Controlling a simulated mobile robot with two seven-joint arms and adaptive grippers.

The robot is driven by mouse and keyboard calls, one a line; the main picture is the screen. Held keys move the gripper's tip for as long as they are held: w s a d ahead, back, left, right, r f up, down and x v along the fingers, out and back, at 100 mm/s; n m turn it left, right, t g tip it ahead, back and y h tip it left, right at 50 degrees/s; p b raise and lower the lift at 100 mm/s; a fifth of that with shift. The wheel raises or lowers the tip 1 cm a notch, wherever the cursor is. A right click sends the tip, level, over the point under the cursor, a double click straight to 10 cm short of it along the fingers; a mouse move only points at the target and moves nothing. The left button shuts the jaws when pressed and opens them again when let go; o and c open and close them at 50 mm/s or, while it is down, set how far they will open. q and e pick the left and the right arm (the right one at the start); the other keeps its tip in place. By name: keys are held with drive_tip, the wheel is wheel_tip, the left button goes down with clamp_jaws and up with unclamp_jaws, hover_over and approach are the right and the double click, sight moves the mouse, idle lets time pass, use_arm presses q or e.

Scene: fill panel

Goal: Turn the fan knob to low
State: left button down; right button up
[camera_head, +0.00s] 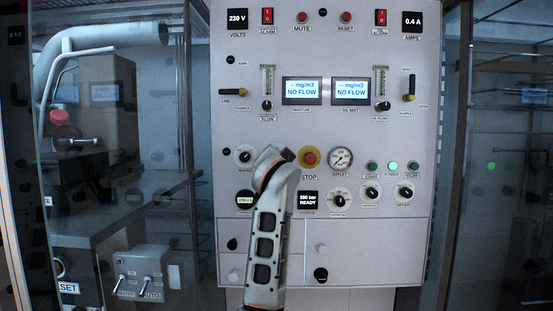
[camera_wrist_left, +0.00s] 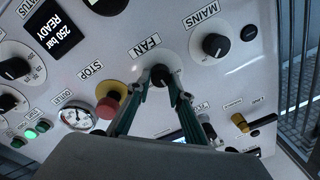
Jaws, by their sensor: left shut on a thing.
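The black fan knob (camera_wrist_left: 160,76) is on the grey panel beside its FAN label (camera_wrist_left: 147,45) in the left wrist view. My left gripper (camera_wrist_left: 166,90) has its two green-grey fingers on either side of the knob and is shut on it. The knob's setting marks are mostly covered by the fingers, so I cannot tell which setting it points to. In the head view my left gripper (camera_head: 277,155) is against the panel between the MAINS knob and the STOP button, and the arm hides the fan knob. My right gripper is not in view.
The MAINS knob (camera_head: 243,156) is left of the gripper, and the red STOP button (camera_head: 310,157) with its yellow base is close on its right. A pressure gauge (camera_head: 340,159) and several more knobs lie further right. Two screens (camera_head: 302,91) read NO FLOW.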

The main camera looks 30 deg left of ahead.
use_arm(q)
drive_tip(key=shift+m, duration=0.3)
drive_tip(key=c, duration=1.8)
unclamp_jaws()
drive_tip(key=v, duration=1.2)
